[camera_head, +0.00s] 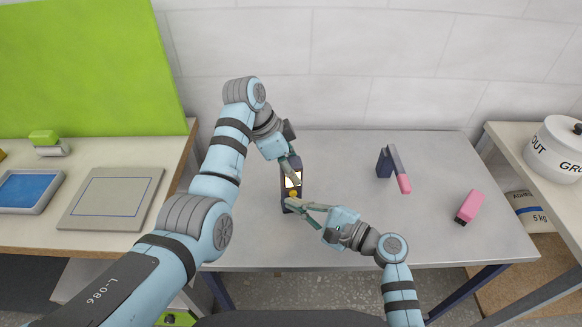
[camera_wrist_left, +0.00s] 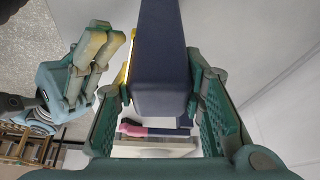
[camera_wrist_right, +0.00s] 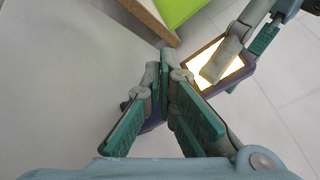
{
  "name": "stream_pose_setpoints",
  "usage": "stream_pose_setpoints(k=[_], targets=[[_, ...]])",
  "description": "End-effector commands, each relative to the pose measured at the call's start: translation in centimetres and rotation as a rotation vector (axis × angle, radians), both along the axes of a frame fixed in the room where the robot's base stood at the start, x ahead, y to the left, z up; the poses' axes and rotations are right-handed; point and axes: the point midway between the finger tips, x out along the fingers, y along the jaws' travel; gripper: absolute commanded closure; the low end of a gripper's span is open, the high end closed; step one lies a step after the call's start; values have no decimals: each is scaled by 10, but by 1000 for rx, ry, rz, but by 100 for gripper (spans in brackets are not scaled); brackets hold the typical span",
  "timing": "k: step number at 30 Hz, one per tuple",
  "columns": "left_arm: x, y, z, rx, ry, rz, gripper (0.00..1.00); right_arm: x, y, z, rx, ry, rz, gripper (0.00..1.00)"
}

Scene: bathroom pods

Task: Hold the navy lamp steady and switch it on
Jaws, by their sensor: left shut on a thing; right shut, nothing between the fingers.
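The navy lamp (camera_head: 297,164) stands on the grey table, with a bright white-yellow panel (camera_head: 292,181) and a yellow spot (camera_head: 293,194) below it. In the right wrist view its panel (camera_wrist_right: 215,68) glows inside a navy frame. My left gripper (camera_head: 289,166) is shut on the lamp's upper part. In the left wrist view the navy body (camera_wrist_left: 158,85) sits between its fingers. My right gripper (camera_head: 291,205) is shut and empty, its tips at the lamp's lower front. They hide part of the base, and I cannot tell whether they touch it.
To the right on the table are a navy block with a pink-tipped bar (camera_head: 401,175) and a pink-and-black block (camera_head: 468,207). A white pot (camera_head: 556,150) stands on the right counter. A green panel (camera_head: 85,70) rises at the left. The table's right half is mostly free.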

Motion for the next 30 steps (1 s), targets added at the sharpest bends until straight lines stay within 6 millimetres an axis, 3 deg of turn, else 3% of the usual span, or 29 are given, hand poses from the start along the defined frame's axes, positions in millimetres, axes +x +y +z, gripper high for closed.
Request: stream_pose_setpoints(k=[8,21,30], targets=[[0,0,0,0,0,0,97,-4,-1,-1,0,1,1,100],[0,0,0,0,-1,0,97,-58,-10,0,1,2,1,100],[0,0,0,0,-1,0,97,-60,-10,0,0,1,1,100]])
